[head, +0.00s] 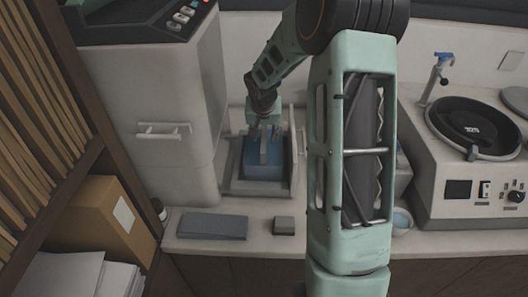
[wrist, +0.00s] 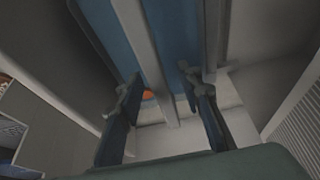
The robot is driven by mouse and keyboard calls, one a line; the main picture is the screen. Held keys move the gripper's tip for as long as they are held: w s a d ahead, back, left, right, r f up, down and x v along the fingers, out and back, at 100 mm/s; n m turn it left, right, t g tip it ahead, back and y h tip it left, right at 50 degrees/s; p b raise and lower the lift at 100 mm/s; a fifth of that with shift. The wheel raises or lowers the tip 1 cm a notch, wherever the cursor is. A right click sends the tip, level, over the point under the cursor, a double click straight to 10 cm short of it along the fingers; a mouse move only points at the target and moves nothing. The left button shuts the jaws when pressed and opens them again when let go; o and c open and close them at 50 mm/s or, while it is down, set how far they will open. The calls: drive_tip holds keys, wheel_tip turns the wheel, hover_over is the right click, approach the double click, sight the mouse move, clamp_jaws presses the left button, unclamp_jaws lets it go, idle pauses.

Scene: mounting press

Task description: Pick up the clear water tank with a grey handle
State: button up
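The water tank (head: 264,170) looks blue and see-through and sits in a light open-fronted housing (head: 232,185) on the bench, with a grey handle on top. My gripper (head: 266,130) is at the top of the tank, pointing down. In the wrist view, the grey handle (wrist: 140,42) runs as a bar between my two fingers, and the blue tank (wrist: 181,40) lies beyond it. My gripper (wrist: 165,105) is open, one finger on each side of the handle, with a visible gap to both. The handle's contact with my palm is hidden.
A tall grey cabinet (head: 180,95) stands close left of the housing. A polishing machine (head: 465,185) stands right. My arm hides part of the bench. A cardboard box (head: 98,222) is at lower left.

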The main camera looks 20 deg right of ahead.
drive_tip(key=shift+c, duration=0.5)
clamp_jaws()
drive_tip(key=shift+r, duration=0.2)
